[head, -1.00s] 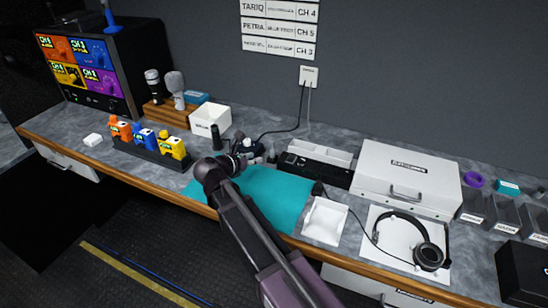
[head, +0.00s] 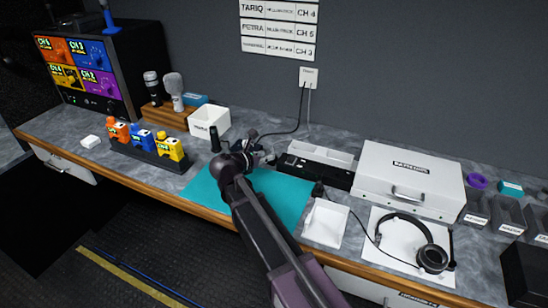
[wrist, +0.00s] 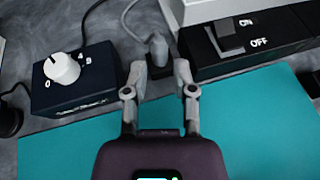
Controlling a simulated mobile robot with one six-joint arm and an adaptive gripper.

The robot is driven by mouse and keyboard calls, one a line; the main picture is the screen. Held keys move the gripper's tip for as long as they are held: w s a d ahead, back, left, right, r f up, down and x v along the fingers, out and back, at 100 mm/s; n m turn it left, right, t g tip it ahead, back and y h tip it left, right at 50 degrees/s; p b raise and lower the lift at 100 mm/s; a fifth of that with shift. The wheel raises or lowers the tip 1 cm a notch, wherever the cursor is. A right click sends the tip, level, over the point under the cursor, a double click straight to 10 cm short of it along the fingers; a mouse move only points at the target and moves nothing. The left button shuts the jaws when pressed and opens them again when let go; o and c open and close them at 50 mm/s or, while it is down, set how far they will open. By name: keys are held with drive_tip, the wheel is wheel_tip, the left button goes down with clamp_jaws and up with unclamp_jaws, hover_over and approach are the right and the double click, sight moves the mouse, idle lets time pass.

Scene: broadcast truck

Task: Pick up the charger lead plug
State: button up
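A grey plug (wrist: 157,47) with a cable running up from it stands on the grey worktop in the wrist view. I take it for the charger lead plug; in the head view my arm and its small size make it hard to make out. My gripper (wrist: 160,70) is open, its two fingertips apart on either side of the plug's near end. No contact with the plug is visible. In the head view my gripper (head: 258,152) is over the back edge of the teal mat (head: 285,195).
A dark box with a white knob (wrist: 62,68) stands close left of the plug. A black switch unit marked ON/OFF (wrist: 255,42) is close on the right. A white open box (head: 209,120) and a white case (head: 408,175) stand farther along the worktop.

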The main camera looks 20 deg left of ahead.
drive_tip(key=shift+b+x, duration=0.7)
drive_tip(key=shift+x, duration=1.4)
clamp_jaws()
